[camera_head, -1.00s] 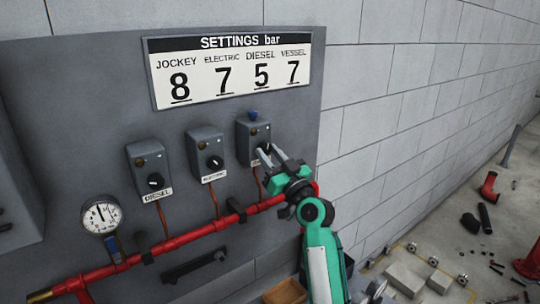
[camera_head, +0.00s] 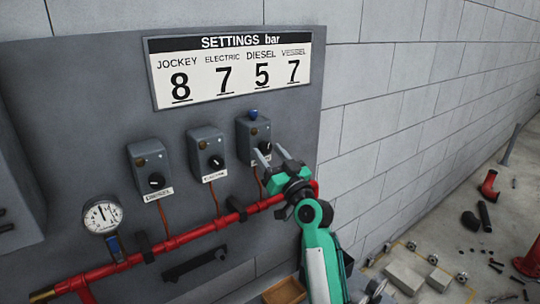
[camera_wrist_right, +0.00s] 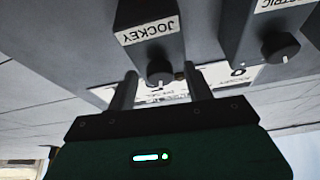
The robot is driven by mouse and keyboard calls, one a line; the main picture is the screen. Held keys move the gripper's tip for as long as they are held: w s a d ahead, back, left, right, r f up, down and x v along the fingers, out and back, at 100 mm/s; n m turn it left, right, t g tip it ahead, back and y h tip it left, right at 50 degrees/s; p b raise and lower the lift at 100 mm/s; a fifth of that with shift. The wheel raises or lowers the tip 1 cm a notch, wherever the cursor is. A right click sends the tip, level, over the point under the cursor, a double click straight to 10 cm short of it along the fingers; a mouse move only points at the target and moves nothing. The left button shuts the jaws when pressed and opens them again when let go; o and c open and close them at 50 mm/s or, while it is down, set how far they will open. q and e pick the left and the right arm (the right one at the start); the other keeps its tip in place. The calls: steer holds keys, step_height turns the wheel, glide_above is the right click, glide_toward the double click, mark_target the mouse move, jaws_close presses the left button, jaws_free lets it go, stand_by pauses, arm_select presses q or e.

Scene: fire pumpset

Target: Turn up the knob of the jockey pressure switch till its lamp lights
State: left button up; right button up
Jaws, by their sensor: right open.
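The jockey pressure switch (camera_head: 254,130) is the rightmost of three grey boxes on the panel, with a blue piece on top. In the right wrist view its upside-down JOCKEY label (camera_wrist_right: 147,31) and dark round knob (camera_wrist_right: 159,72) show. A small brownish disc on the box's front in the head view looks unlit. My right gripper (camera_head: 270,154) is open and empty in front of this switch. In the wrist view its fingers (camera_wrist_right: 163,88) lie to either side of the knob; contact cannot be told. My left gripper is not in view.
The electric switch (camera_head: 206,153) and diesel switch (camera_head: 149,168) stand to the left. A settings board (camera_head: 230,69) above reads JOCKEY 8. A red pipe (camera_head: 186,236) and a gauge (camera_head: 102,216) are below. Blocks (camera_head: 405,277) lie on the floor at right.

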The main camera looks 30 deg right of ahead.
arm_select(q)
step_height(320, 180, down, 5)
steer(key=b, duration=0.5)
arm_select(e)
steer(key=v, duration=1.3)
steer(key=shift+s+f, duration=0.25)
steer(key=shift+s, duration=0.05)
